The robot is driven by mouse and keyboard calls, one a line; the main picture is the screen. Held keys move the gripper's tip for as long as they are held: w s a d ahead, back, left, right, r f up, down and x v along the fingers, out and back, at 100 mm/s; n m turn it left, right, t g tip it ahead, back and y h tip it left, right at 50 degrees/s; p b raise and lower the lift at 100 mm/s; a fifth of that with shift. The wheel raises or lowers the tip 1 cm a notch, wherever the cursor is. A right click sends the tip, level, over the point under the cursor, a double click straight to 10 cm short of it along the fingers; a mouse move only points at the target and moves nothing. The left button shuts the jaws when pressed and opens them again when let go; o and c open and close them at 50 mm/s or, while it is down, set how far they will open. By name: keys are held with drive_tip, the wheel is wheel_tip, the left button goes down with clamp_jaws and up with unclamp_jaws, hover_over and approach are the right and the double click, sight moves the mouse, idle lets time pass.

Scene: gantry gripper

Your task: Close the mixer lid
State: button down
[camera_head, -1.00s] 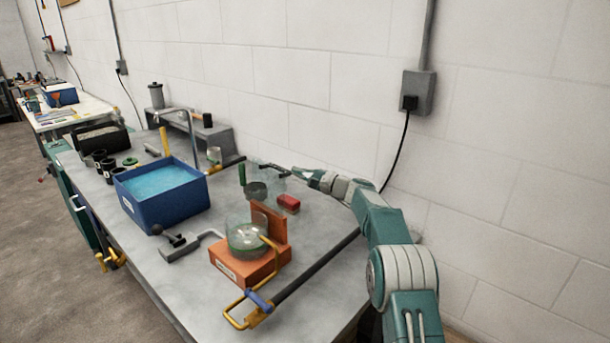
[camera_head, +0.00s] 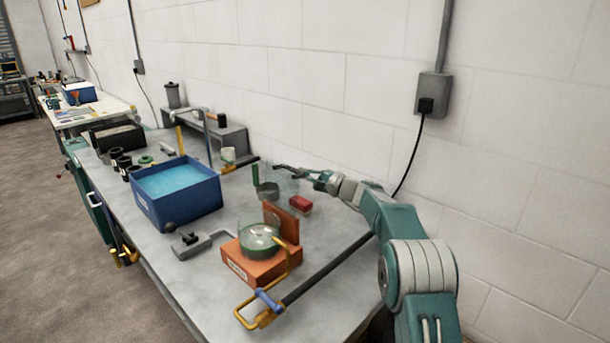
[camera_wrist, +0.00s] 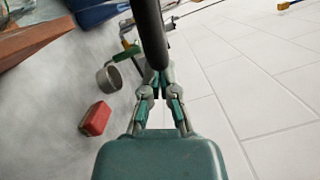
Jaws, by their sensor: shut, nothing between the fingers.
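An orange base (camera_head: 262,268) carries a clear round bowl (camera_head: 259,240) on the near part of the bench. An upright orange plate (camera_head: 281,224) stands behind the bowl; this looks like the mixer with its lid raised, though I cannot be sure. My gripper (camera_head: 280,168) is shut and empty, beyond and above the orange plate, apart from it and close to the wall side. In the wrist view my gripper (camera_wrist: 160,97) shows a dark bar crossing in front of its tips; whether they touch is unclear. An orange-brown edge (camera_wrist: 35,38) shows at upper left there.
Near my gripper are a red block (camera_head: 301,204), a grey cup (camera_head: 268,190) and a clear vessel. A blue tub (camera_head: 178,206) stands left of the orange base. A clamp (camera_head: 263,307) with a long dark bar (camera_head: 326,268) lies at the near right. The wall is close on the right.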

drive_tip(key=shift+s+a+r+n, duration=0.25)
drive_tip(key=shift+r+n, duration=0.05)
drive_tip(key=shift+n, duration=0.2)
drive_tip(key=shift+s+a+r+n, duration=0.35)
drive_tip(key=shift+n, duration=0.15)
drive_tip(key=s+a+f+n+h, duration=0.4)
drive_tip(key=s+a+n, duration=0.8)
drive_tip(key=n, duration=0.2)
drive_tip(key=shift+s+a+f+n, duration=0.2)
drive_tip(key=shift+f+n, duration=0.05)
drive_tip(key=shift+n, duration=0.05)
idle(0.5)
